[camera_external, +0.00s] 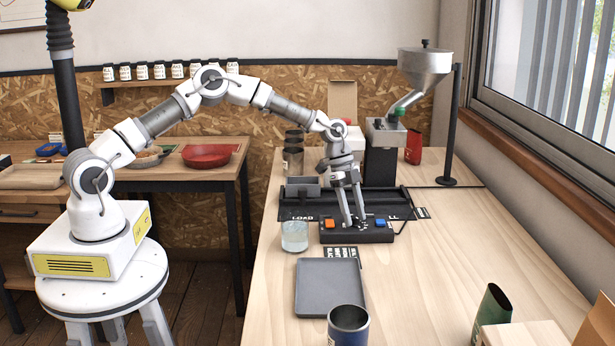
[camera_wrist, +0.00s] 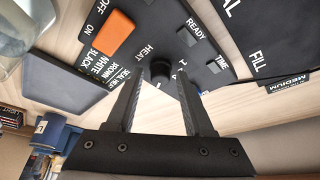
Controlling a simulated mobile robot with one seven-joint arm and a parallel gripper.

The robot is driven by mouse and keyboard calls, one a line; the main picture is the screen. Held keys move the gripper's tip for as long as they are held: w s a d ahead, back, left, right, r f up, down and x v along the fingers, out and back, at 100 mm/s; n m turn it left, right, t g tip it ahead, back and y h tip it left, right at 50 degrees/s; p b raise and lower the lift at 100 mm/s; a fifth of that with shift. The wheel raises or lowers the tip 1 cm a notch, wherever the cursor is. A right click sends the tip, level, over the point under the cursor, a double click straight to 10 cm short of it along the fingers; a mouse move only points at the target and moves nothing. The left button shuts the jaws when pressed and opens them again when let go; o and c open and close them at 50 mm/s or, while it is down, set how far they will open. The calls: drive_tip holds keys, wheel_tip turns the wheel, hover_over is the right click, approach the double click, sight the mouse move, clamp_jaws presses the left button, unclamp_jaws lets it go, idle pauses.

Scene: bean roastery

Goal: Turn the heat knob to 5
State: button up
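The heat knob (camera_wrist: 160,71) is a small black dial on the black control box (camera_external: 385,237), beside the printed word HEAT in the wrist view. A white "1" is printed near it; the other scale marks are hidden or unreadable. My gripper (camera_external: 355,222) points down over the box. In the wrist view, the fingers of my gripper (camera_wrist: 160,78) are apart, one on each side of the knob. I cannot tell whether they touch it. The knob's pointer setting is not clear. The box also carries an orange switch (camera_external: 330,225) and a blue button (camera_external: 380,223).
A grey tray (camera_external: 329,288) and a dark blue cup (camera_external: 348,326) are in front. The black sealer unit (camera_external: 300,205) and a hopper (camera_external: 424,67) stand behind.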

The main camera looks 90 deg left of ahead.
drive_tip(key=shift+o, duration=0.5)
drive_tip(key=shift+r, duration=0.25)
drive_tip(key=v, duration=1.7)
drive_tip(key=shift+a+f, duration=0.1)
